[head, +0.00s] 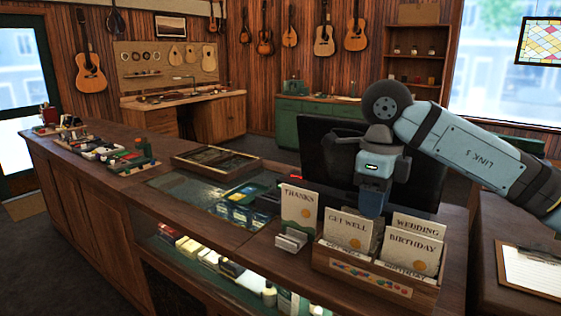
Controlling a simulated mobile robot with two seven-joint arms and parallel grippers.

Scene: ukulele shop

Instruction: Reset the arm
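My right arm comes in from the right edge, and its blue and grey gripper (373,208) points down over the counter. The gripper hangs at the back of a wooden card box (372,284), behind and beside the "Get well" card (348,231). I cannot tell whether its fingers are apart, or whether they touch the cards. No card is visibly lifted in it. The box also holds a "Wedding" card (418,228) and "Birthday" cards (408,249). A "Thanks" card (299,206) stands upright left of the box. My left gripper is out of view.
A small grey card stand (291,240) sits in front of the "Thanks" card. A dark screen (322,150) stands behind my gripper. A clipboard (530,271) lies at right.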

